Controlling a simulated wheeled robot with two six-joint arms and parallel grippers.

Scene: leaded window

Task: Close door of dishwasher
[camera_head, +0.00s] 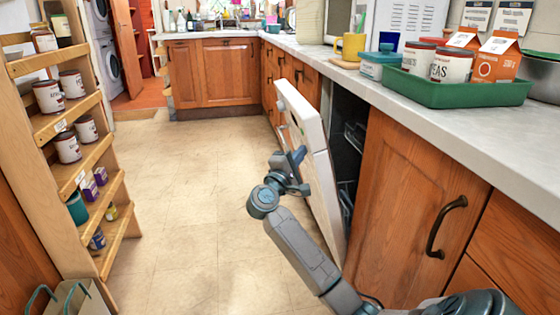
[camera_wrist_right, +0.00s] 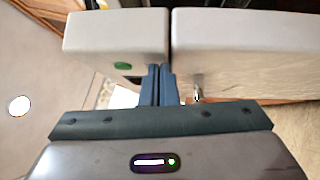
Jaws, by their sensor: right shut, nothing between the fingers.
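The dishwasher door (camera_head: 312,160) is a white panel, partly open and tilted outward from the cabinet row. The dark dishwasher opening (camera_head: 348,137) shows behind it, with part of a rack (camera_head: 354,135) inside. My right gripper (camera_head: 300,160) is at the outer face of the door, near its middle. In the right wrist view my gripper's fingers (camera_wrist_right: 160,84) are together and empty, close to the pale door panel (camera_wrist_right: 240,45). Whether the fingertips touch the door I cannot tell. My left gripper is not in view.
A wooden shelf (camera_head: 58,123) with cans stands at the left. The counter (camera_head: 430,115) above the dishwasher holds a green tray (camera_head: 440,92) with cans and cartons. A cabinet door with a dark handle (camera_head: 440,228) is to the right. The tiled floor (camera_head: 190,180) is clear.

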